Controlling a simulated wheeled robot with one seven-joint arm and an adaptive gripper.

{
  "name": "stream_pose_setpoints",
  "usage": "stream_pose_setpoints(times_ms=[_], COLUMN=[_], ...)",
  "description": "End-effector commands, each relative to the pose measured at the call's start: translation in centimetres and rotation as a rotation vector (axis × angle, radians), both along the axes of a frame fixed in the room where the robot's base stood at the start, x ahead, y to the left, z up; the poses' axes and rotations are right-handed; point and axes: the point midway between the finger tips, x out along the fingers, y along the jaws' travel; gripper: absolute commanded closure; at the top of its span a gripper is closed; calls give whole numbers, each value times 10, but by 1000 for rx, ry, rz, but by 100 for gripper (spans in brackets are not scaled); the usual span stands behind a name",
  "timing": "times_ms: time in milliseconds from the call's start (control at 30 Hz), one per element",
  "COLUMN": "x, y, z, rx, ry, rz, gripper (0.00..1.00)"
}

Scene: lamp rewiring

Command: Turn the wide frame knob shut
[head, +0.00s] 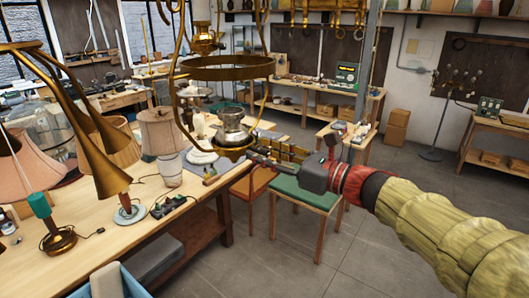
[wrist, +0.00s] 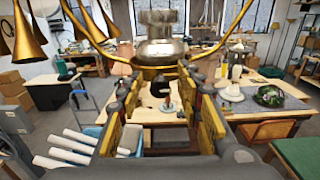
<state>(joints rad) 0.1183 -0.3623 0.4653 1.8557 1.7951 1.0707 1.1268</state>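A brass hanging lamp frame (head: 225,68) with a wide ring hangs at the upper middle of the head view. A silver font (head: 231,130) sits in its lower ring; in the wrist view the font (wrist: 160,50) is straight ahead with a ribbed silver collar on top. I cannot pick out the wide frame knob for certain. My gripper (head: 254,154) reaches in from the right, its tips beside and slightly below the lower ring. In the wrist view my gripper (wrist: 163,82) has its yellow-padded fingers apart, nothing visibly held, tips just below the font.
A wooden workbench (head: 185,222) with several lamps stands at left. A green-topped stool (head: 305,193) stands below my gripper. A blue bin (head: 128,283) is at the bench's front. Brass hooks (head: 318,12) hang at the top. Open floor lies at right.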

Motion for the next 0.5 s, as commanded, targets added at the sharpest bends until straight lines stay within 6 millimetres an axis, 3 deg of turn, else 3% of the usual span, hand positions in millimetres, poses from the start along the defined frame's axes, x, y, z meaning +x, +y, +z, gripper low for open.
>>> stream_pose_setpoints(times_ms=[500], x=[0], y=[0], z=[0], rx=[0], ry=[0], rz=[0], gripper=[94])
